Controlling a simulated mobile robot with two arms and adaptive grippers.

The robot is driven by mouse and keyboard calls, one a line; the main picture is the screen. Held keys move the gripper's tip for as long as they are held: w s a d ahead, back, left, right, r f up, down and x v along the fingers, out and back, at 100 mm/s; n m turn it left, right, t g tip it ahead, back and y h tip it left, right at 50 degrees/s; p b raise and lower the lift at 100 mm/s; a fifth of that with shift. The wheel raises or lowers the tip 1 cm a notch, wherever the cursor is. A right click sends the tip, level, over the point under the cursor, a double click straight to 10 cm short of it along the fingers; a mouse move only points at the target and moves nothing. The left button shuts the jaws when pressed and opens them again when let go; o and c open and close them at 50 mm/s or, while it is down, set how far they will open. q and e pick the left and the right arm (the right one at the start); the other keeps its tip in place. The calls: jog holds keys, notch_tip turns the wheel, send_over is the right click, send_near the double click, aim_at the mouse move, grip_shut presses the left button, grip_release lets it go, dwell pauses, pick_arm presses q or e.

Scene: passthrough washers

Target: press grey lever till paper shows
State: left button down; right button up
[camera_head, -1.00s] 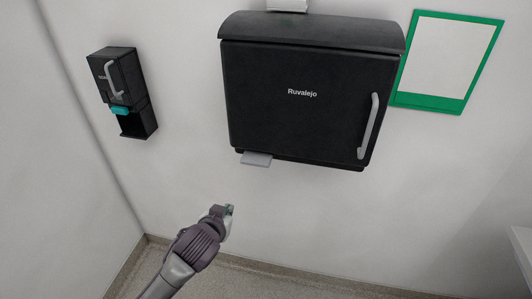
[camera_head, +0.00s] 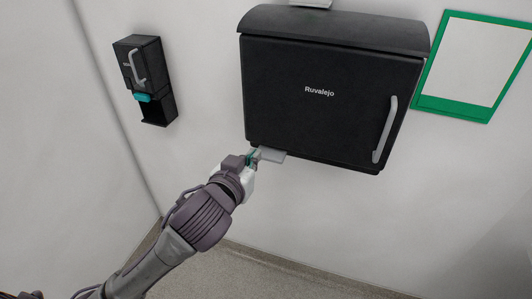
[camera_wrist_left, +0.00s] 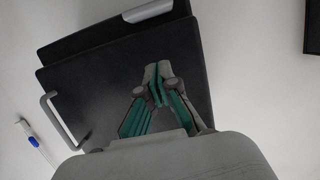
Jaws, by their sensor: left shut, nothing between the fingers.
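A black "Ruvalejo" dispenser (camera_head: 320,115) is mounted on the wall, with a grey bar handle (camera_head: 385,130) at its right. The grey lever (camera_head: 273,156) sticks out below its lower left edge. My left gripper (camera_head: 255,156) is shut and empty at the lever's left end; I cannot tell whether it touches. In the left wrist view, the shut fingertips (camera_wrist_left: 157,72) show in front of the dark dispenser (camera_wrist_left: 85,80). A grey piece that looks like the lever (camera_wrist_left: 148,10) is at that view's top. My right gripper is not in view.
A smaller black dispenser (camera_head: 145,75) with a teal part hangs on the wall to the left. A green-framed white board (camera_head: 475,65) is at the right. The wall below the large dispenser is clear. A blue and white item (camera_wrist_left: 30,130) shows in the wrist view.

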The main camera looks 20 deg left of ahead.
pick_arm(q)
jog(key=p, duration=0.3)
send_over(267, 160)
jog(key=shift+s+f, duration=0.25)
jog(key=shift+f, duration=0.25)
jog(key=shift+s+f, duration=0.2)
jog(key=shift+f, duration=0.25)
notch_tip(267, 160, down, 3)
jog(key=shift+f, duration=0.2)
jog(key=shift+w+f, duration=0.15)
jog(key=shift+f, duration=0.4)
notch_tip(267, 160, down, 2)
jog(key=shift+f+b, duration=0.2)
jog(key=shift+b, duration=0.65)
jog(key=shift+s+r, duration=0.1)
jog(key=shift+s, duration=0.1)
